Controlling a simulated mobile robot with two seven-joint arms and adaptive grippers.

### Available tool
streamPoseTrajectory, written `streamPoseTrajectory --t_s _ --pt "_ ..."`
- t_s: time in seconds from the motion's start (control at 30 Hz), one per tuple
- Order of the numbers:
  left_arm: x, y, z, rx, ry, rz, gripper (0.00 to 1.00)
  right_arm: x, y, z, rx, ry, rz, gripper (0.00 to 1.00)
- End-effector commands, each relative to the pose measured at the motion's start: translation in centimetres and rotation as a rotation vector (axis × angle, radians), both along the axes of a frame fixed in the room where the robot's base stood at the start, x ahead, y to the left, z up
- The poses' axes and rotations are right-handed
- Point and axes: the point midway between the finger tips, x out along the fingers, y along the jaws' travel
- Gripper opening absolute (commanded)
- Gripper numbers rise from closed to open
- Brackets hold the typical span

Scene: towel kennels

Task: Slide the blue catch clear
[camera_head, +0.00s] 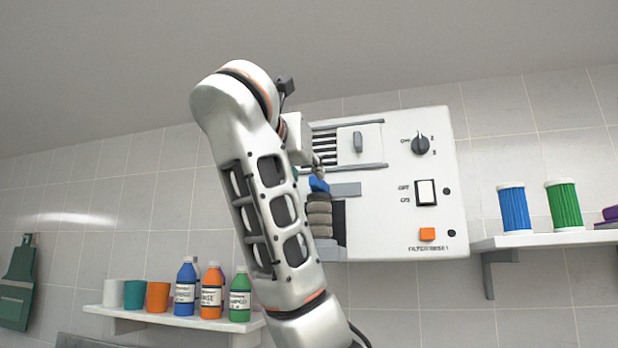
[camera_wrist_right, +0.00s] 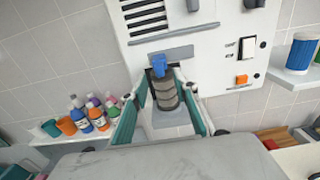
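The blue catch (camera_head: 319,184) sits on the white wall panel (camera_head: 385,220), just above a grey ribbed filter (camera_head: 320,214) in a dark slot. In the right wrist view the blue catch (camera_wrist_right: 159,65) stands at the top of the filter (camera_wrist_right: 165,92), at the left end of a grey strip (camera_wrist_right: 181,53). My right gripper (camera_wrist_right: 162,76) is open, with its teal fingers spread on either side of the filter and catch. I cannot tell whether either finger touches them. In the head view my right forearm hides most of that gripper. My left gripper is out of view.
The panel also carries a knob (camera_head: 421,145), a rocker switch (camera_head: 425,192), an orange button (camera_head: 427,234) and a slider cover (camera_head: 359,142). A left shelf (camera_head: 140,314) holds cups and bottles. A right shelf (camera_head: 540,240) holds blue and green filters.

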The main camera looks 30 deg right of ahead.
Motion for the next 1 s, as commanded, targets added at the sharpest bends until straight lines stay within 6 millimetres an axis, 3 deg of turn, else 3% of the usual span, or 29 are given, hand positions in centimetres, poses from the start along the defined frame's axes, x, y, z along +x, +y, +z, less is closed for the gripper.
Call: streamPoseTrajectory --t_s 0.3,0.67,0.8,1.0 --pt "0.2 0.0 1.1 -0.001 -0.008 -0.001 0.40 2.8 -3.3 0.1 0.000 0.000 -0.001 0.29" --pt "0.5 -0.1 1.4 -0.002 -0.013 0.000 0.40 3.3 -3.7 0.0 0.001 -0.001 0.002 0.29" --pt "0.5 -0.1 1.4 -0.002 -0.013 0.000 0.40 3.2 -3.7 0.0 0.001 -0.002 0.002 0.00" --pt "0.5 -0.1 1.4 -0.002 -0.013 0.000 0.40 3.2 -3.7 0.0 0.001 -0.002 0.002 0.00"
